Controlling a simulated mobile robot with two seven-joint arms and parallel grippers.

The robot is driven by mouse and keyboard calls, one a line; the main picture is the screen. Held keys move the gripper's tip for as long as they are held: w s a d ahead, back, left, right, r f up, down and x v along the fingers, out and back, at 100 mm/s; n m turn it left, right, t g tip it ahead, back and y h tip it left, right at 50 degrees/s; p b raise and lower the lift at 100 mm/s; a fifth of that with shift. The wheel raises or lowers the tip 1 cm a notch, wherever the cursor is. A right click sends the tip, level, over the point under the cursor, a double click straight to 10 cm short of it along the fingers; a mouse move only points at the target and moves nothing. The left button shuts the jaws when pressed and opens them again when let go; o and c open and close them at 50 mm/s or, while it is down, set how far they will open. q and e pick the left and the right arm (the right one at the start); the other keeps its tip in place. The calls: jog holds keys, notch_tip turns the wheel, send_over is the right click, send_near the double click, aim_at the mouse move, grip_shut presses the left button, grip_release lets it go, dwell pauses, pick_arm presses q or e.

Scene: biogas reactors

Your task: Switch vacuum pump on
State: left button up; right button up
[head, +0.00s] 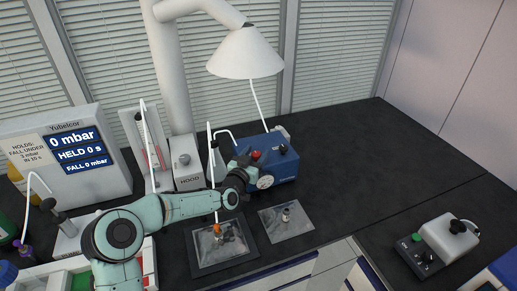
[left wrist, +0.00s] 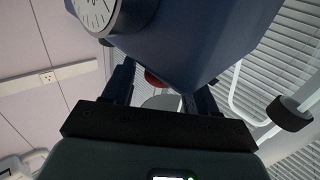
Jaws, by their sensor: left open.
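The vacuum pump (head: 272,170) is a blue box on the dark bench, with a round white gauge (head: 265,182) on its front. A red knob (head: 256,155) and a black knob (head: 283,149) sit on its top. My left gripper (head: 242,163) is at the pump's left front corner, close to the red knob. In the left wrist view the open fingers (left wrist: 160,88) stand apart, with part of the red knob (left wrist: 153,79) showing between them beyond the blue body (left wrist: 180,35). I cannot tell whether they touch the pump. My right gripper is not in view.
A screen unit (head: 78,150) reads 0 mbar and HELD 0 s. A white lamp-like hood (head: 245,54) hangs above the pump. Small vials stand on a dark tray (head: 200,262) and a grey mat (head: 302,230) in front. A white device (head: 448,238) is at right; the bench behind is clear.

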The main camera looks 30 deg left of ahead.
pick_arm(q)
jog(key=shift+w+a, duration=0.15)
jog(key=shift+w, duration=1.15)
jog(key=c, duration=1)
